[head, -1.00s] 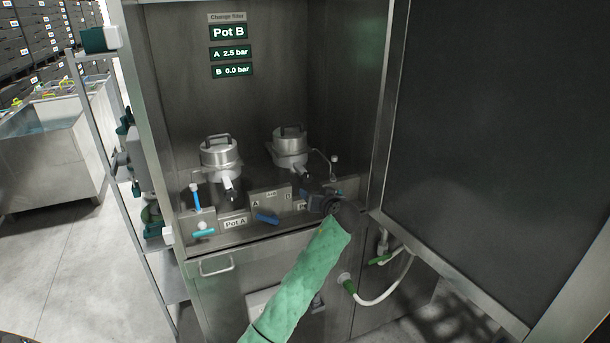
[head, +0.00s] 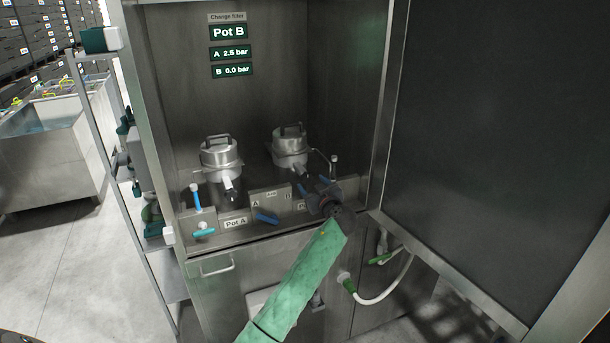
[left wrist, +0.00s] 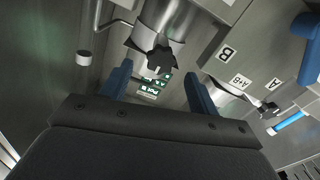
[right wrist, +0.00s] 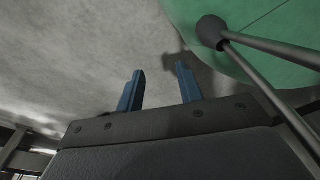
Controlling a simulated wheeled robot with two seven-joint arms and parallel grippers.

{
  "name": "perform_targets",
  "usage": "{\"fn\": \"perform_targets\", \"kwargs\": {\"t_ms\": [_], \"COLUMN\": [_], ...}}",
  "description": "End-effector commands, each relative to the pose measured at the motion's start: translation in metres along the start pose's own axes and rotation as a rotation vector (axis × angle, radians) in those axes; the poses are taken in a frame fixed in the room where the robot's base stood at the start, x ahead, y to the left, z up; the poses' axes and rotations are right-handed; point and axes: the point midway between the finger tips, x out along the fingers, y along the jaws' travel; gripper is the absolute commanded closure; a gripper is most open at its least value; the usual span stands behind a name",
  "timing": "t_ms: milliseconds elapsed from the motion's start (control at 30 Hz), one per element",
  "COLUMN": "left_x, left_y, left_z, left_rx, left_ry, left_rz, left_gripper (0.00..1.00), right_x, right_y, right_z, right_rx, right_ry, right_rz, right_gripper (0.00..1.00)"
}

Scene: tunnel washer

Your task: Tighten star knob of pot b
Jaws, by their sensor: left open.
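Pot B (head: 290,148) is the right steel pot in the cabinet, with its lid and handle on top. In the left wrist view, its black star knob (left wrist: 160,59) sits at the end of a steel neck. My left gripper (head: 314,184) is in front of pot B's neck and hides most of the knob in the head view. In the left wrist view its blue fingers (left wrist: 158,76) are apart, with the knob showing between and beyond them. I cannot tell whether they touch it. My right gripper (right wrist: 159,72) is open and empty, seen only in the right wrist view.
Pot A (head: 219,154) stands left of pot B with its own black knob. Blue valve handles (head: 267,218) and labels line the front panel. The display (head: 230,52) reads A 2.5 bar, B 0.0 bar. The open cabinet door (head: 500,150) bounds the right side.

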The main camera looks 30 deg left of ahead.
Motion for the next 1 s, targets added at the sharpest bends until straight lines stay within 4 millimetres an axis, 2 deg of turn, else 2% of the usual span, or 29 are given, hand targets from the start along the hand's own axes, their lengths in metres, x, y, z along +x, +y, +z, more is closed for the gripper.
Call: {"fn": "perform_targets", "kwargs": {"t_ms": [300,500,700,1000], "left_x": [0.037,0.057,0.067,0.068], "left_y": [0.000,0.000,-0.001,-0.001], "left_z": [-0.004,-0.003,-0.001,0.000], "left_rx": [0.004,0.003,0.003,0.002], "left_ry": [0.000,0.000,0.000,-0.001], "left_rz": [-0.001,-0.001,0.000,0.000], "left_gripper": [0.39,0.39,0.39,0.39], "right_x": [-0.009,-0.016,-0.019,-0.018], "right_y": [-0.001,-0.002,-0.002,-0.002], "right_z": [0.053,0.078,0.090,0.091], "right_rx": [-0.001,-0.001,-0.001,-0.001], "right_ry": [-0.038,-0.053,-0.061,-0.061], "right_rz": [-0.002,-0.003,-0.003,-0.003], "right_gripper": [0.64,0.64,0.64,0.64]}}
